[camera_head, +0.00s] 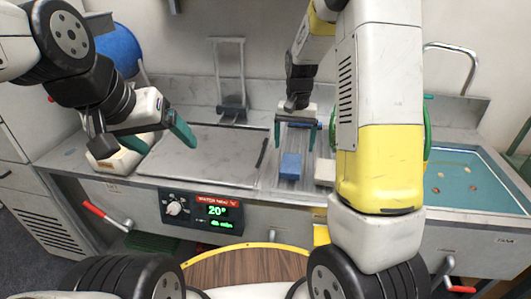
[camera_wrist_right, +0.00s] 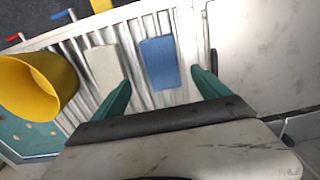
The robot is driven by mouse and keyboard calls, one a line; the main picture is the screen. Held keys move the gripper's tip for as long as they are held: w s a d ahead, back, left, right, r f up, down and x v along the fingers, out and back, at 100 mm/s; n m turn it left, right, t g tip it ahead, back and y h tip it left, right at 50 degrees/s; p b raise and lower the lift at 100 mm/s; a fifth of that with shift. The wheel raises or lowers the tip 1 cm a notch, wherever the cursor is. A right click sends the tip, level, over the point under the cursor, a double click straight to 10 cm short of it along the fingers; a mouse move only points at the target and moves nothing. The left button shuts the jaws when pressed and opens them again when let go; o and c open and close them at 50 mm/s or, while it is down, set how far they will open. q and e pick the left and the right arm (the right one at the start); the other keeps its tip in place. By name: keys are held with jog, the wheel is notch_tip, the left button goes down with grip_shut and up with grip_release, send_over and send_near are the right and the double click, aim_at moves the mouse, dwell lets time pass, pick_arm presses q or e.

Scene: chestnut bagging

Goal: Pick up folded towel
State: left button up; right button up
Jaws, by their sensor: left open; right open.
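A blue folded towel (camera_head: 290,166) lies on the ribbed metal drainboard, right of the flat steel plate. It also shows in the right wrist view (camera_wrist_right: 160,62). My right gripper (camera_head: 295,137) is open above and behind the towel in the head view, pointing down. In the right wrist view its fingertips (camera_wrist_right: 160,82) are apart, with the towel between and beyond them. Nothing is held. My left gripper (camera_head: 166,146) is open and empty above the left part of the counter, far from the towel.
A pale block (camera_head: 325,172) lies close to the towel's right side. The steel plate (camera_head: 205,152) is bare. A blue-green basin (camera_head: 455,195) with small pieces is at the right.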

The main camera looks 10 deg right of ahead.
aim_at(291, 162)
jog(key=f, duration=0.8)
jog(key=shift+w+a+f, duration=0.15)
jog(key=shift+w+f, duration=0.05)
jog(key=shift+w, duration=0.05)
jog(key=c, duration=1.5)
jog(key=shift+o, duration=0.2)
jog(key=shift+r, duration=0.15)
